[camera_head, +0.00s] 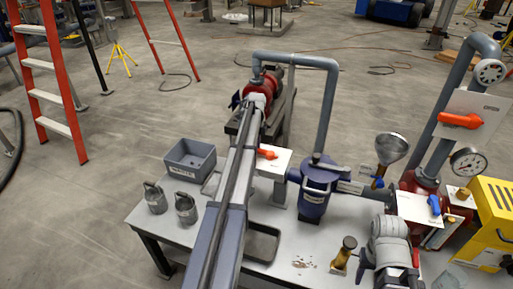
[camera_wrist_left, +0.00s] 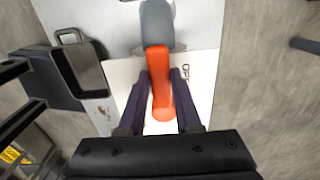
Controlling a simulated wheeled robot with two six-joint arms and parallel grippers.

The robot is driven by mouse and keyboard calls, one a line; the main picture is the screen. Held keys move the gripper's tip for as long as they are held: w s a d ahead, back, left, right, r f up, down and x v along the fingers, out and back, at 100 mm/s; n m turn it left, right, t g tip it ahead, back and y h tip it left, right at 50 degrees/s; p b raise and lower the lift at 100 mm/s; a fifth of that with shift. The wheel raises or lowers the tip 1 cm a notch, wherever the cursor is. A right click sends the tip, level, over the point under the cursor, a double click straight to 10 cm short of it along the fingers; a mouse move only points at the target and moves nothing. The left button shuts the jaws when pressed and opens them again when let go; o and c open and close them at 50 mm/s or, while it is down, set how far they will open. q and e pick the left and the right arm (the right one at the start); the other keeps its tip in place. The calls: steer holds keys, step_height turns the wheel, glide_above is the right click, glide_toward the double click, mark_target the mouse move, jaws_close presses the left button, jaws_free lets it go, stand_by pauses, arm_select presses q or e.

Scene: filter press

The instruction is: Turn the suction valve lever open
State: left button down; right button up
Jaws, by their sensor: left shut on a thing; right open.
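The orange lever (camera_head: 267,154) shows over a white plate (camera_head: 281,161) in the head view, partly covered by my left arm. In the left wrist view the orange lever (camera_wrist_left: 159,85) runs from a grey hub (camera_wrist_left: 157,24) down between my left gripper's (camera_wrist_left: 162,74) dark fingers. The gripper is shut on the lever. Part of the plate's lettering shows beside the right finger. In the head view my left fingertips are hidden behind my arm. My right gripper (camera_head: 389,270) is at the lower right, open and apart from the lever.
A blue pot (camera_head: 314,198) and pipes stand right of the plate. A grey bin (camera_head: 190,160) and two handled canisters (camera_head: 156,198) are on the left of the table. A funnel (camera_head: 391,149), another orange lever (camera_head: 460,121) and a yellow cabinet (camera_head: 491,222) stand at the right.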

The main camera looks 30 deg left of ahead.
arm_select(q)
steer(key=c, duration=0.6)
jaws_free()
steer(key=shift+r, duration=0.1)
step_height(320, 180, up, 8)
steer(key=p, duration=0.8)
steer(key=shift+f, duration=0.2)
